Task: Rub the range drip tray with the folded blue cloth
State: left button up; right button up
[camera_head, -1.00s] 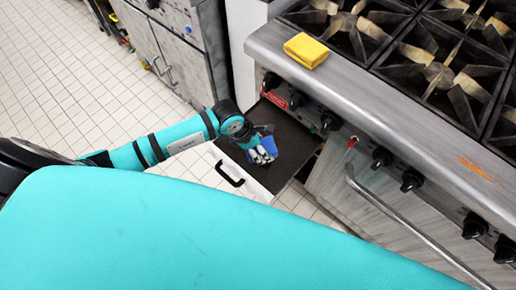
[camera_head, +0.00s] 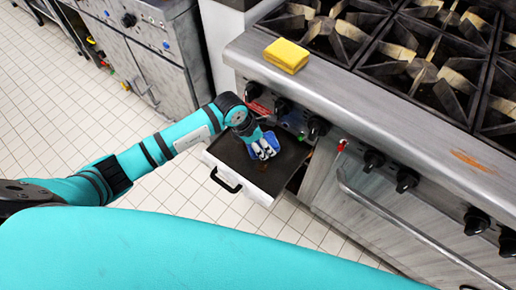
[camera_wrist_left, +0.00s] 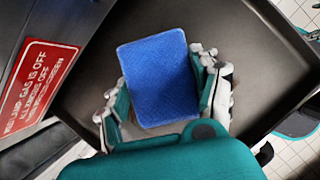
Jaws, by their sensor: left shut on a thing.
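The folded blue cloth (camera_wrist_left: 160,78) is held between the fingers of my left gripper (camera_wrist_left: 165,95). In the head view the blue cloth (camera_head: 266,140) shows around the fingertips of my left gripper (camera_head: 262,150), over the drip tray (camera_head: 280,172). The tray is dark inside with a pale front and a black handle, pulled out below the range knobs. In the left wrist view the dark tray floor (camera_wrist_left: 245,50) lies behind the cloth. I cannot tell whether the cloth touches the tray floor. A small brownish mark shows on the tray near the fingers. My right gripper is not in view.
The range front edge (camera_head: 350,105) and its knobs (camera_head: 373,160) overhang the tray's inner side. A yellow folded cloth or sponge (camera_head: 286,55) lies on the range ledge. A red warning sign (camera_wrist_left: 38,85) is beside the tray. Tiled floor is clear at left.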

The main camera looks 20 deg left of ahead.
aim_at(250, 180)
pick_arm(q)
jog(key=shift+d, duration=0.3)
jog(key=shift+s+d+f, duration=0.1)
jog(key=shift+s+d, duration=0.1)
jog(key=shift+d, duration=0.4)
jog(key=shift+s+d, duration=0.2)
jog(key=shift+d, duration=0.35)
jog(key=shift+s+a+p, duration=0.45)
jog(key=shift+s+p, duration=0.25)
jog(key=shift+s, duration=0.5)
jog(key=shift+s+a+p, duration=0.45)
jog(key=shift+s+p, duration=0.2)
jog(key=shift+s, duration=0.55)
jog(key=shift+s+a+p, duration=0.45)
jog(key=shift+s+p, duration=0.25)
jog(key=shift+s, duration=0.5)
jog(key=shift+s+a+f+p, duration=0.1)
jog(key=shift+s+a+p, duration=0.15)
jog(key=shift+s, duration=0.45)
jog(key=shift+s+a+r+p, duration=0.1)
jog(key=shift+s+a+p, duration=0.15)
jog(key=shift+s, duration=0.45)
jog(key=shift+s+a+f+p, duration=0.15)
jog(key=shift+s+a, duration=0.1)
jog(key=shift+s, duration=0.45)
jog(key=shift+w+r+p, duration=0.1)
jog(key=shift+r+p, duration=2.45)
jog(key=shift+r, duration=0.6)
jog(key=shift+r, duration=0.1)
